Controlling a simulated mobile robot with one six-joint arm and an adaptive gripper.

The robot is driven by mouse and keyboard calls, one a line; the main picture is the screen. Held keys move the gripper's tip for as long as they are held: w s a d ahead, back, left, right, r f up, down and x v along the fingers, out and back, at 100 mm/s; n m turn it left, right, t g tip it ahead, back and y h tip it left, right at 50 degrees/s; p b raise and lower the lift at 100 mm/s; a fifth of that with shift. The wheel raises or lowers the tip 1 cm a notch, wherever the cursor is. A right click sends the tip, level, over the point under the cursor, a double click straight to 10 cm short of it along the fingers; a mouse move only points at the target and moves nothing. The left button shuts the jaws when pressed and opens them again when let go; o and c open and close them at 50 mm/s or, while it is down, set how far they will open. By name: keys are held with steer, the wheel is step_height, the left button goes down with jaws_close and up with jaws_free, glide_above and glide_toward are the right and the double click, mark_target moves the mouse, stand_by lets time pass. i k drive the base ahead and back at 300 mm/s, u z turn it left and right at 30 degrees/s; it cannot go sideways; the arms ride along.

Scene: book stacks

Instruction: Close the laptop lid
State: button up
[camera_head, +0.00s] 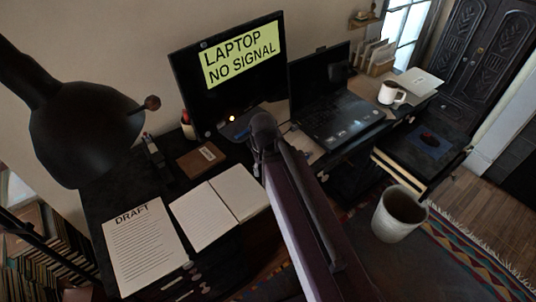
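The black laptop (335,118) stands open on the dark desk, right of centre. Its lid (320,74) is raised, tilted a little back, and the screen is dark. Its keyboard faces up toward me. My arm reaches up from the bottom middle to a rounded dark joint left of the laptop, with a clear gap between that joint and the lid. My gripper's fingers cannot be made out, so whether they are open or shut does not show.
A monitor (205,98) with a yellow note stands behind my arm. A white mug (391,93) stands right of the laptop. A black lamp (80,135) fills the upper left. Papers (145,250) and an open notebook (196,216) cover the near desk. A pale container (397,218) is lower right.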

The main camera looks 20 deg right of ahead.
mark_target(313, 79)
steer(key=k, duration=0.65)
steer(key=z, duration=0.55)
steer(key=i, duration=1.35)
steer(key=z, duration=0.05)
